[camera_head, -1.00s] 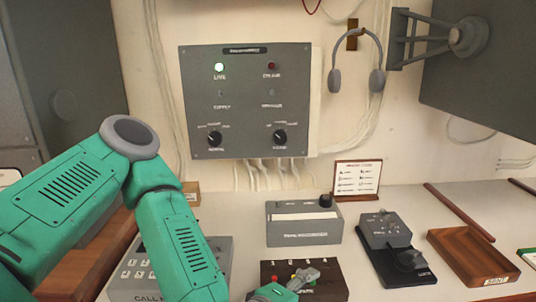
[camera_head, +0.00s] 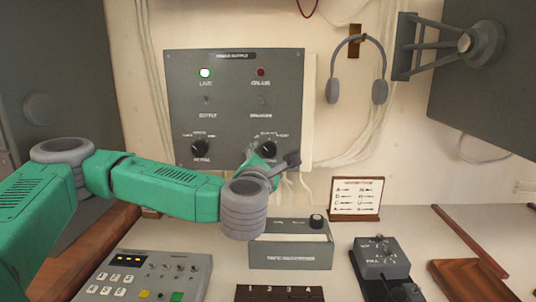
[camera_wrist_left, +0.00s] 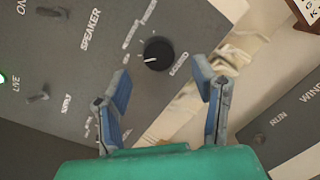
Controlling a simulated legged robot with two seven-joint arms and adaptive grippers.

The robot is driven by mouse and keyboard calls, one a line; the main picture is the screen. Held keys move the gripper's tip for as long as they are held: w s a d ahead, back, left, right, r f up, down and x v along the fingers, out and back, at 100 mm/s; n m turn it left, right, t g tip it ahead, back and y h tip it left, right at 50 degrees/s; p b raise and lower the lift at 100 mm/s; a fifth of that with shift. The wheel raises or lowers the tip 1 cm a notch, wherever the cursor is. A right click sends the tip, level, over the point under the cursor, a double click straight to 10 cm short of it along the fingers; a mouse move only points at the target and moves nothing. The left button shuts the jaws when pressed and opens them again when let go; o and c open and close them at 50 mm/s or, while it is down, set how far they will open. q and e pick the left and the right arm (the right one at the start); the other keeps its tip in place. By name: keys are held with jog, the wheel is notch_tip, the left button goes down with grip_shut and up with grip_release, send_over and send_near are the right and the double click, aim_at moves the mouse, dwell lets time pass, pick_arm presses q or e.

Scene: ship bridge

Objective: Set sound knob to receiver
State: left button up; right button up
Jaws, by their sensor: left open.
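The grey wall panel (camera_head: 182,100) carries two black knobs. The right-hand knob (camera_head: 267,149), which I take for the sound knob, is just beyond my left gripper (camera_head: 276,163). In the left wrist view the knob (camera_wrist_left: 157,54) lies ahead of the two blue-padded fingers, roughly centred between them, with a white pointer mark. Small labels ring it, too blurred to read surely. My left gripper (camera_wrist_left: 162,78) is open and empty, its fingers apart from the knob. My arm hides the text below the knob. My right gripper is not in view.
The left-hand knob (camera_head: 200,149) and small toggle switches are on the same panel. Headphones (camera_head: 356,75) hang to its right. On the desk below stand a tape recorder (camera_head: 290,255), a sign card (camera_head: 356,197), a keypad unit (camera_head: 150,272) and a grey key device (camera_head: 382,257).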

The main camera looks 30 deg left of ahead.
aim_at(268, 152)
pick_arm(q)
jog(key=x, duration=0.3)
jog(key=shift+w+d, duration=0.1)
jog(key=shift+w, duration=0.1)
jog(key=shift+w+a, duration=0.25)
jog(key=shift+w, duration=0.05)
jog(key=shift+a, duration=0.15)
jog(key=c, duration=1.1)
